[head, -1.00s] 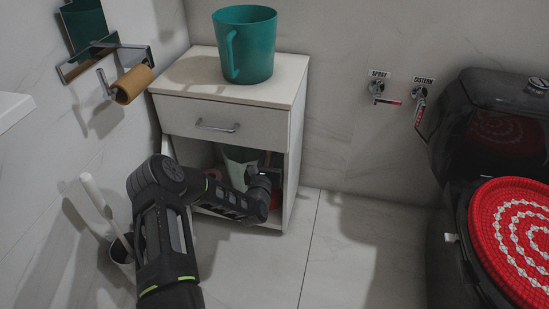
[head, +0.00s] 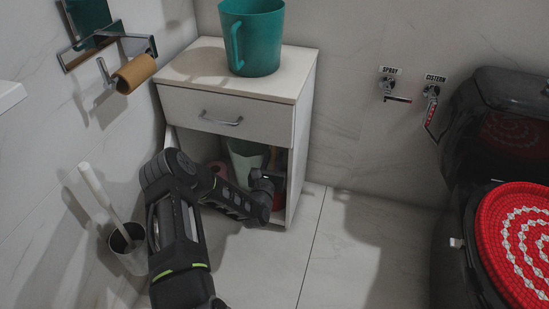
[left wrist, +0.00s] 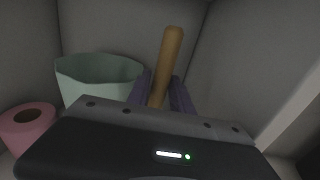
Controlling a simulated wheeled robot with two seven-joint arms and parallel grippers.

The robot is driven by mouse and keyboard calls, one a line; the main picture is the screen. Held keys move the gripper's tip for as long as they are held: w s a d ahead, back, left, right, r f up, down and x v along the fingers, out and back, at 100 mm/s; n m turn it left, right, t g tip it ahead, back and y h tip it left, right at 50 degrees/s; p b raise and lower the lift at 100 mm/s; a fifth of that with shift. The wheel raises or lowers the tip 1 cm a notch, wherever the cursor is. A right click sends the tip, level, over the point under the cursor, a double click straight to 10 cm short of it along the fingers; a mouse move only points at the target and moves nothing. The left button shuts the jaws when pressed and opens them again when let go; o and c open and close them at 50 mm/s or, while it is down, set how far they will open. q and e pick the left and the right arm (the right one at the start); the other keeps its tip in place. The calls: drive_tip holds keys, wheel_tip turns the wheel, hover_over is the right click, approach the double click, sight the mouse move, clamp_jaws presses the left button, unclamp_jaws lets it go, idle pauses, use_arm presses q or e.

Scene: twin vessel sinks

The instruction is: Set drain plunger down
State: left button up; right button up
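The drain plunger's wooden handle (left wrist: 168,60) stands slightly tilted between the fingers of my left gripper (left wrist: 161,92) in the left wrist view. The fingers lie close against both sides of the handle and look shut on it. In the head view my left gripper (head: 268,180) reaches into the open lower compartment of the white cabinet (head: 235,90). A bit of red, perhaps the plunger's cup, shows beside the gripper at the compartment's right. The plunger's lower end is hidden in the wrist view. My right gripper is not in view.
A pale green bin (left wrist: 95,75) and a pink paper roll (left wrist: 28,125) stand left of the handle inside the compartment. A teal mug (head: 252,40) is on the cabinet top. A toilet brush (head: 102,195) stands at the left wall, a black toilet (head: 490,150) at right.

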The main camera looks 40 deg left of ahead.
use_arm(q)
drive_tip(key=shift+o, duration=1.3)
drive_tip(key=shift+s+r, duration=0.1)
drive_tip(key=shift+r, duration=0.05)
drive_tip(key=shift+s+d+p, duration=0.2)
drive_tip(key=shift+s+p, duration=0.1)
drive_tip(key=shift+s, duration=0.05)
drive_tip(key=p+v, duration=0.2)
drive_tip(key=v, duration=0.4)
drive_tip(key=shift+a, duration=0.1)
drive_tip(key=shift+s+d, duration=0.2)
drive_tip(key=shift+s, duration=0.05)
drive_tip(key=shift+c, duration=0.2)
